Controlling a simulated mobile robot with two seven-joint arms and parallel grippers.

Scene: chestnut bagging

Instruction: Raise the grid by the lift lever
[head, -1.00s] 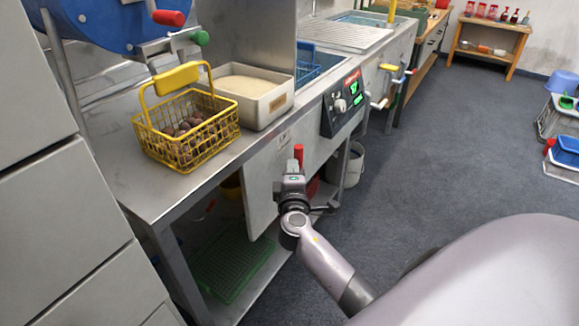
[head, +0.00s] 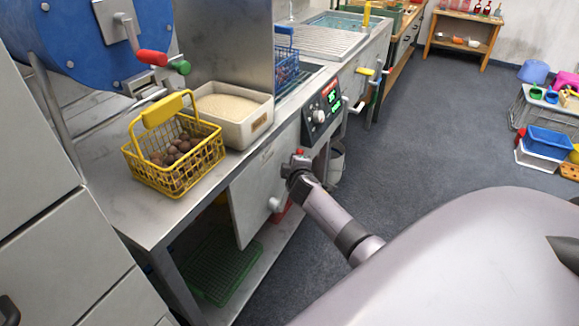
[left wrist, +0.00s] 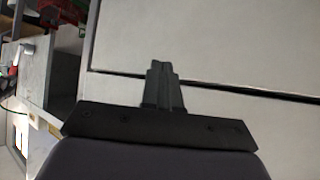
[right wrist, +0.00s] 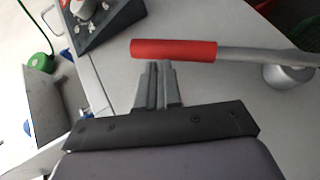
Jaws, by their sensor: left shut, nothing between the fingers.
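The lift lever's red handle (right wrist: 173,49) lies across the right wrist view, its grey rod running to a round pivot (right wrist: 288,74) on the pale front panel. My right gripper (right wrist: 160,66) has its fingers together, with the tips at the handle's lower edge; contact is unclear. In the head view the right gripper (head: 297,165) is at the counter front, partly hidden by its wrist. My left gripper (left wrist: 162,70) is shut and empty before pale cabinet fronts.
A yellow basket of chestnuts (head: 172,158) and a pale bin of grain (head: 233,112) stand on the counter left of the control panel (head: 320,112). A blue drum with a crank (head: 90,40) is at upper left. Open floor (head: 430,130) lies right.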

